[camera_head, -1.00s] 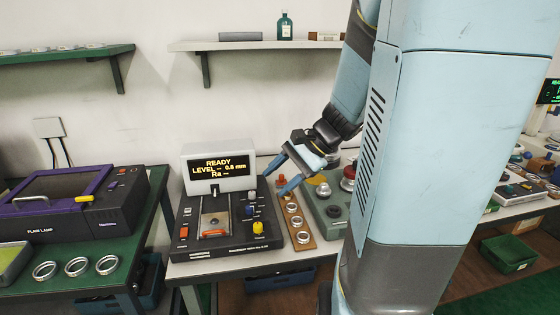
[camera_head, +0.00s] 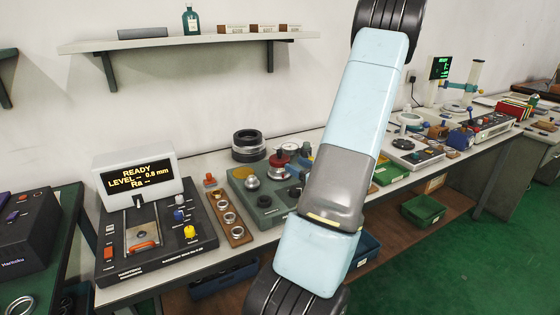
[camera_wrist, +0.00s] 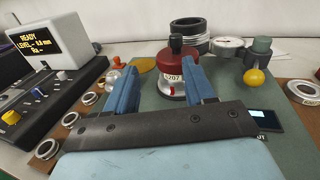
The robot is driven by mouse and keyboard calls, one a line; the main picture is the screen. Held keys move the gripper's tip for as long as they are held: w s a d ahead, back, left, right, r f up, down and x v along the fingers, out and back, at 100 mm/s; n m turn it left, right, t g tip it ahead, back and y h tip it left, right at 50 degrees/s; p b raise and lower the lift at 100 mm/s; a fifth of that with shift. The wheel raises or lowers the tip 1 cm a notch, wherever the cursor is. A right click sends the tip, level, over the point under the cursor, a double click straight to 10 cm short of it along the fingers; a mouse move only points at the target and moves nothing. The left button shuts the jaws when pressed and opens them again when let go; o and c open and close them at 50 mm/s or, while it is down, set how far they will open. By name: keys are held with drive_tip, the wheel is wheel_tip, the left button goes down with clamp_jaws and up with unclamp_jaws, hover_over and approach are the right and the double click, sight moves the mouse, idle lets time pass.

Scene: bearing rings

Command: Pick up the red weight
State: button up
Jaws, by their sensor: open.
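My gripper (camera_wrist: 161,70) is open, and no object is visibly clamped. Whether the fingers reach around the weight or stop short of it, I cannot tell.
Dark stacked rings (camera_head: 248,146) stand behind the weight. A yellow ball knob (camera_wrist: 254,77) and a round dial (camera_wrist: 229,43) are to its right. A wooden strip with several rings (camera_head: 230,217) and the READY instrument (camera_head: 157,230) lie to the left.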

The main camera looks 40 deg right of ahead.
sight(279, 153)
drive_tip(key=shift+s+d+f+m+h, duration=0.3)
drive_tip(key=shift+d+m+h, duration=0.1)
drive_tip(key=shift+d, duration=0.15)
drive_tip(key=shift+s+d+f+m+h, duration=0.3)
drive_tip(key=shift+d+h, duration=0.1)
drive_tip(key=shift+d, duration=0.15)
drive_tip(key=shift+w+d, duration=0.1)
drive_tip(key=shift+w, duration=0.3)
drive_tip(key=w, duration=0.7)
drive_tip(key=shift+w+d, duration=0.25)
drive_tip(key=shift+w, duration=0.05)
drive_tip(key=shift+w+a, duration=0.1)
drive_tip(key=shift+w, duration=2.6)
drive_tip(key=shift+c, duration=0.5)
clamp_jaws()
drive_tip(key=shift+r, duration=0.1)
